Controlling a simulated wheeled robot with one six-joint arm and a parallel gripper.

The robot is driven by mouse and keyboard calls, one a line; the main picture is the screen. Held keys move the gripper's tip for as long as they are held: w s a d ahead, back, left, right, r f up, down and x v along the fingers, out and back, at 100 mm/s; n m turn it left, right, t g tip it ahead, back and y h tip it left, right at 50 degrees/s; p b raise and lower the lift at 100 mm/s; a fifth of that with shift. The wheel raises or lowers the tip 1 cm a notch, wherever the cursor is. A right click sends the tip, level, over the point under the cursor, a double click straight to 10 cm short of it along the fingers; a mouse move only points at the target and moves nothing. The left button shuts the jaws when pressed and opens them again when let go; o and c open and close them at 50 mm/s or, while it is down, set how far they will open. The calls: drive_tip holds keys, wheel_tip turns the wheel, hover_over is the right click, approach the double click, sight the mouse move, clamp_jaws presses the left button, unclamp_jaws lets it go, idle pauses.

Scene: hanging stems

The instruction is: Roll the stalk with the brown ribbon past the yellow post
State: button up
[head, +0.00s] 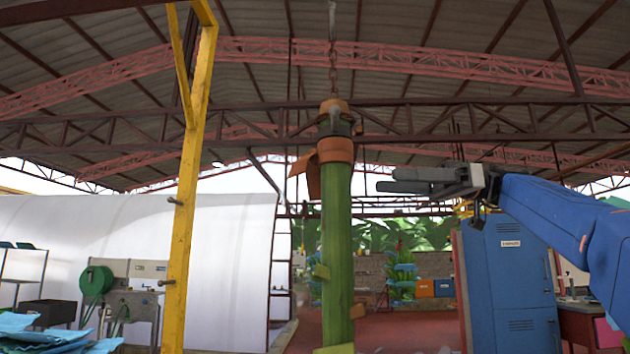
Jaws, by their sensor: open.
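A thick green stalk (336,255) hangs upright in the middle of the head view. It hangs from a rusty chain (333,65) with a metal and tan fitting at its top. A brown ribbon (334,150) wraps around the stalk near the top, with a loose tail on its left. The yellow post (188,190) stands upright to the left of the stalk, with a clear gap between them. My gripper (385,181) is at the right of the stalk, at about ribbon height, pointing left. It is open and empty, apart from the stalk. The stalk's lower end is out of frame.
The yellow post has a slanted brace at its top and small pegs on its side. A blue cabinet (508,280) stands at the right behind my arm. A green hose reel (96,281) and a metal sink unit (133,305) are at the left. Red floor (405,330) shows behind the stalk.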

sight(336, 194)
drive_tip(key=s+a, duration=0.2)
drive_tip(key=a, duration=1.4)
drive_tip(key=shift+s+a, duration=0.2)
drive_tip(key=shift+s, duration=0.15)
drive_tip(key=shift+c, duration=0.7)
